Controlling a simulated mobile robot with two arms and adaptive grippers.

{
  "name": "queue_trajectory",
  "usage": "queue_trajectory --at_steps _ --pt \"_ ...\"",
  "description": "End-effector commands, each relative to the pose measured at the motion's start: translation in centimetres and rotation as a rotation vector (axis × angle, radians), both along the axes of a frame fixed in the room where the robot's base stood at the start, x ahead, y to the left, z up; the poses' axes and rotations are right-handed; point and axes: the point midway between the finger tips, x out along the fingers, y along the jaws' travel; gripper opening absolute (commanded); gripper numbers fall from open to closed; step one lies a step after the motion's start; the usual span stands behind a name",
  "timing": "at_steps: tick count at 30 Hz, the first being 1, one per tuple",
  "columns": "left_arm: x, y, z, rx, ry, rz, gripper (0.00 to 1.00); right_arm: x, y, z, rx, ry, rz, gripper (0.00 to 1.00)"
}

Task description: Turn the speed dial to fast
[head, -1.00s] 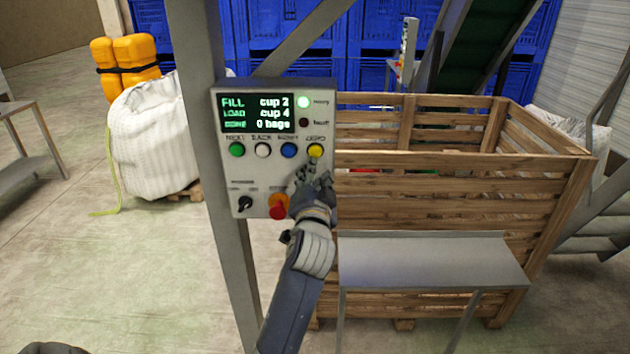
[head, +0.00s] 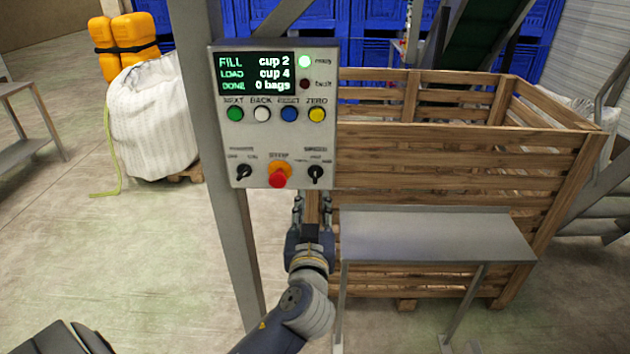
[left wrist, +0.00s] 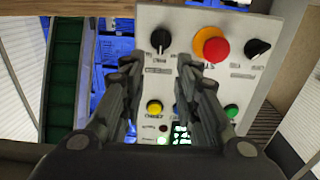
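A grey control panel (head: 220,140) is mounted on a metal post. The black dial at its lower right (head: 315,174) is likely the speed dial; its small labels are too blurred to read. Its pointer looks near upright. In the left wrist view the panel appears upside down, with this dial (left wrist: 160,40) at the left, ahead of the fingers. A second black dial (head: 244,172) is at the lower left, and a red stop button (head: 278,180) is between the two. My left gripper (head: 312,208) is open and empty just below the right dial, apparently not touching it. My right gripper is not in view.
Green, white, blue and yellow buttons (head: 317,115) line the panel under a screen (head: 258,76). A metal shelf (head: 430,235) and a wooden crate (head: 450,150) stand to the right. A white bulk bag (head: 150,125) stands at the left. The floor at the left is open.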

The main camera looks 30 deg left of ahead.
Motion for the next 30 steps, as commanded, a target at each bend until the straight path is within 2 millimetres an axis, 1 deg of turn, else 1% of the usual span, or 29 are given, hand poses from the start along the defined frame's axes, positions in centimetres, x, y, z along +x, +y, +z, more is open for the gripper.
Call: queue_trajectory --at_steps 1,4,9,15,21,29,30 --pt "0.6 0.4 0.3 0.003 -0.002 0.002 0.29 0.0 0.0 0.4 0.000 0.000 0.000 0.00" --pt "2.0 1.4 0.5 0.005 0.000 0.004 0.29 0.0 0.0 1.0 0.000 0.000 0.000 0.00" --pt "4.9 3.1 0.5 0.005 0.001 0.004 0.29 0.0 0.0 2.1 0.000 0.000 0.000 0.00" --pt "7.5 4.6 0.3 0.003 0.001 0.002 0.29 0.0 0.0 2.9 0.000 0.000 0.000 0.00" --pt "8.6 5.4 0.2 0.002 0.000 0.001 0.29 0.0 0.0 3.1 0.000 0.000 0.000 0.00" --pt "8.7 5.4 0.1 0.001 0.001 0.002 0.29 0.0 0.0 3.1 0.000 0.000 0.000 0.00" --pt "8.7 5.4 0.1 0.001 0.001 0.002 0.27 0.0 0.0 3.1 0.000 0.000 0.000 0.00"
